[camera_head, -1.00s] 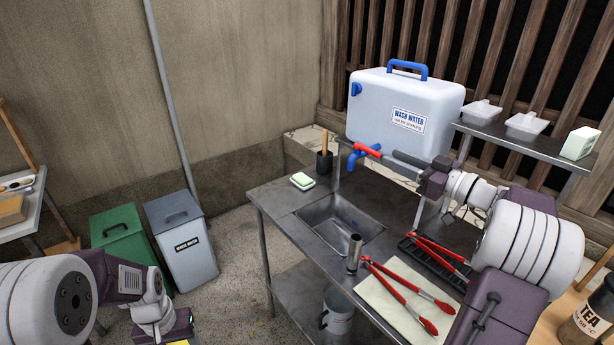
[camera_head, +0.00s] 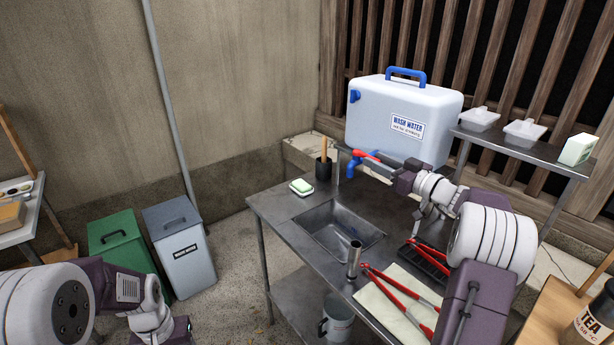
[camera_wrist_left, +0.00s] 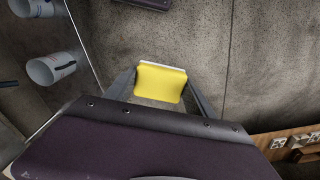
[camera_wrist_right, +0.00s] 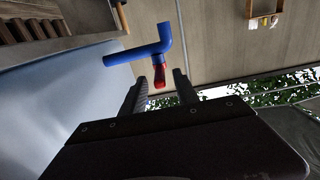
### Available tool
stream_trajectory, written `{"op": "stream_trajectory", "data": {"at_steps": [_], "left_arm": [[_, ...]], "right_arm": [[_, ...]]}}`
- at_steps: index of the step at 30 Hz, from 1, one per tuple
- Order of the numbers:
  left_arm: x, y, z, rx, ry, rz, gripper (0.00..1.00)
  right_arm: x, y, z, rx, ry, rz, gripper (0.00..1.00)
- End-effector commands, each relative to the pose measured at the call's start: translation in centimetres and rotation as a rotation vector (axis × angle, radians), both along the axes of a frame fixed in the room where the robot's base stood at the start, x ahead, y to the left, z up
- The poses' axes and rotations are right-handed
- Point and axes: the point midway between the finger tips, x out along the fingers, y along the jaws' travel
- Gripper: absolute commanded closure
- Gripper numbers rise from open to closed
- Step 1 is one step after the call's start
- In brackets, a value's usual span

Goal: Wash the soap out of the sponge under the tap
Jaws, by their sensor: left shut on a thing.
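The yellow sponge (camera_wrist_left: 161,83) with a pale backing is between the fingers of my left gripper (camera_wrist_left: 160,88), which is shut on it. In the left wrist view it hangs over the floor, away from the sink; the head view does not show it. The blue tap (camera_head: 354,168) with a red lever (camera_head: 366,155) is on the white wash water tank (camera_head: 398,110), above the steel sink (camera_head: 340,228). My right gripper (camera_wrist_right: 159,77) is open, its fingers either side of the red lever (camera_wrist_right: 159,74). Contact with the lever cannot be told. No water is visible.
A green-and-white block (camera_head: 301,187) and a dark holder (camera_head: 323,168) stand beside the sink. Green (camera_head: 118,240) and grey (camera_head: 182,245) bins stand left on the floor.

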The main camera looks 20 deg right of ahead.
Motion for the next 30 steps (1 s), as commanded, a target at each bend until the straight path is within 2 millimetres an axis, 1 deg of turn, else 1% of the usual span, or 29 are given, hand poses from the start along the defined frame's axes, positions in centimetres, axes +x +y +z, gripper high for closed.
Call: {"op": "stream_trajectory", "data": {"at_steps": [3,10,11,12,14,30], "left_arm": [[0.00,0.00,0.16,0.000,0.000,0.000,0.75],[0.00,0.00,0.12,0.000,0.000,0.000,0.75],[0.00,0.00,0.12,0.000,0.000,0.000,0.75],[0.00,0.00,0.12,0.000,0.000,0.000,0.75],[0.00,0.00,0.12,0.000,0.000,0.000,0.75],[0.00,0.00,0.12,0.000,0.000,0.000,0.75]], "right_arm": [[0.60,0.28,0.05,0.000,-0.001,0.000,0.64],[0.64,0.28,-0.02,0.000,-0.001,0.000,0.64],[0.63,0.27,-0.01,0.000,-0.001,0.000,0.72],[0.63,0.27,-0.01,0.000,-0.001,0.000,0.83],[0.62,0.28,-0.01,0.000,-0.001,0.000,1.00],[0.61,0.26,0.00,0.000,0.000,0.000,1.00]]}}
